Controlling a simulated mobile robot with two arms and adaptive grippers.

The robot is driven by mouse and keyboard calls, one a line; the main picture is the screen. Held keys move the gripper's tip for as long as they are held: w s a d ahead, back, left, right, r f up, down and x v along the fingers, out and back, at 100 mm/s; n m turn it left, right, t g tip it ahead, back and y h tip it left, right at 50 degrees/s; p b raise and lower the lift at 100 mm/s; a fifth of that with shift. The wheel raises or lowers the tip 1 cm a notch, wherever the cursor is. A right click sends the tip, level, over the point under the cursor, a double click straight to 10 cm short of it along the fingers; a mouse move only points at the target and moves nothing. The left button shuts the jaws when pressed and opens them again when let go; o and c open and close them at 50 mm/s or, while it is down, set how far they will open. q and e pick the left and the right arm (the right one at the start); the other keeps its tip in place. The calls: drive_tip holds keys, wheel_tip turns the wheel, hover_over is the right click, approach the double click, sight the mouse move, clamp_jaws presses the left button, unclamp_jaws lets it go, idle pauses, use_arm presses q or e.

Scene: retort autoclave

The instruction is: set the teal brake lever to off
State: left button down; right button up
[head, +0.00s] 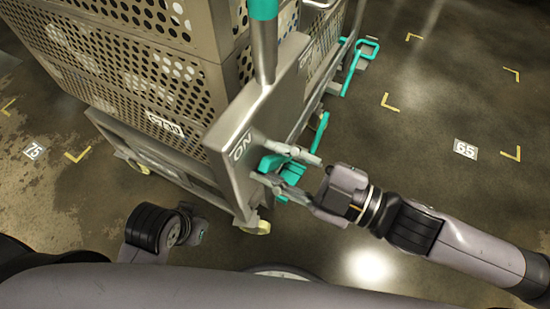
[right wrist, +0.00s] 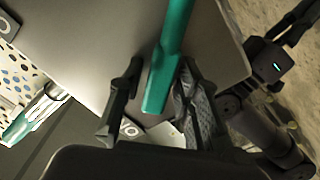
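The teal brake lever (head: 286,163) sticks out low on the metal end plate of the cart, near the printed letters ON. My right gripper (head: 262,162) reaches in from the right with one finger on each side of the lever. In the right wrist view the teal lever (right wrist: 164,75) lies between the two dark fingers (right wrist: 160,68), with a gap showing on the left finger's side. The fingers look open around it. My left wrist shows at the lower left of the head view; its fingers are not clearly visible.
The perforated metal cart (head: 165,132) with label C730 fills the upper left. A teal-sleeved handle (head: 264,40) rises from the end plate. Another teal part (head: 360,62) sticks out on the cart's far side. Open floor with yellow marks and a 65 sign (head: 465,149) lies right.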

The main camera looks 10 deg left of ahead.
clamp_jaws()
idle(0.5)
drive_tip(key=shift+w+r+p, duration=0.1)
drive_tip(key=shift+r+p, duration=0.25)
drive_tip(key=shift+p, duration=0.35)
drive_tip(key=m+p, duration=0.1)
drive_tip(key=p, duration=0.1)
drive_tip(key=w+m+p, duration=0.1)
drive_tip(key=shift+w+d+r+m, duration=0.1)
drive_tip(key=shift+d+r+m, duration=0.15)
drive_tip(key=shift+r+m, duration=0.05)
use_arm(q)
wheel_tip(320, 180, down, 16)
drive_tip(key=g+p, duration=0.1)
drive_tip(key=p, duration=0.1)
drive_tip(key=shift+s+d+p, duration=0.15)
drive_tip(key=shift+p, duration=0.2)
use_arm(e)
drive_tip(key=shift+w+d+r+m, duration=0.1)
drive_tip(key=shift+w+d+m, duration=0.1)
drive_tip(key=shift+w+m, duration=0.5)
drive_tip(key=shift+s, duration=0.15)
drive_tip(key=shift+o, duration=1.6)
unclamp_jaws()
